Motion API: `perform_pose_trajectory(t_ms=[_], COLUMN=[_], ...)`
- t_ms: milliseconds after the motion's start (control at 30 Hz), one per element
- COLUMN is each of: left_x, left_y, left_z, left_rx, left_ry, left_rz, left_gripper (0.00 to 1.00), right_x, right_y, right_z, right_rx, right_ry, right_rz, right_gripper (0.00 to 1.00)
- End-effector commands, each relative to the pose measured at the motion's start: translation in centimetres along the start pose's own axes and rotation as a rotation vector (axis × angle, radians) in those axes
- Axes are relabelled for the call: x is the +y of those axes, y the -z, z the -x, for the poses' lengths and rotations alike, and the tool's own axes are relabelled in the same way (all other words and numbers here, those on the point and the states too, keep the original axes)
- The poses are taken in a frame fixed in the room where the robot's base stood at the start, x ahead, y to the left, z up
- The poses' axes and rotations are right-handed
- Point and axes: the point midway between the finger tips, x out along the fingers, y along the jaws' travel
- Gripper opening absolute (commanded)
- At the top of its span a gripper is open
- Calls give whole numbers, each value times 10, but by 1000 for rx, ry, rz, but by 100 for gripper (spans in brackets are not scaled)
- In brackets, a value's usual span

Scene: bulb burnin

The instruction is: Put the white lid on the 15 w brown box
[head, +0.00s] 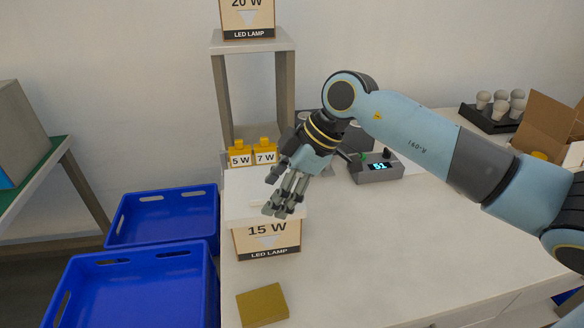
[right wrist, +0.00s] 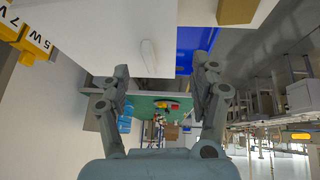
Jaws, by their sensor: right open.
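The brown 15 W box (head: 267,241) stands near the left edge of the white table, its label facing front. The white lid (head: 238,190) lies over the top of the box and hides its opening. In the right wrist view the lid (right wrist: 100,35) shows a small raised white handle (right wrist: 148,55). My right gripper (head: 281,208) is over the right front part of the lid, fingers pointing down. In the right wrist view its fingers (right wrist: 162,78) are apart with nothing between them. I cannot tell whether a fingertip touches the lid. My left gripper is not in view.
Yellow 5 W and 7 W boxes (head: 252,156) stand behind the lid, under a shelf holding a 20 W box (head: 247,18). A tester reading 51 (head: 376,168) is behind right. A yellow-brown block (head: 262,305) lies in front. Blue crates (head: 135,285) are left.

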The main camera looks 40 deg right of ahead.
Motion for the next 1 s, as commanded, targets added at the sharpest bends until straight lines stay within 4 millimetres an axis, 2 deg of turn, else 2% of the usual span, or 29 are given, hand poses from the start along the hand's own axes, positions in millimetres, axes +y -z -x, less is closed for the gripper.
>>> perform_pose_trajectory(t_ms=[100,200,400,600,1000], left_x=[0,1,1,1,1], left_y=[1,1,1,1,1], left_z=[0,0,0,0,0], left_rx=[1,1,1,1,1], left_ry=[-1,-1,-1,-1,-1], left_rz=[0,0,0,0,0], left_gripper=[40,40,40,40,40], right_x=[1,1,1,0,0], right_y=[-2,-2,-2,0,0], right_z=[30,52,81,93,94], right_rx=[-7,-7,-5,-2,-1], right_ry=[-3,-2,-2,1,1], right_rz=[8,7,5,2,1], right_gripper=[63,63,63,63,63])
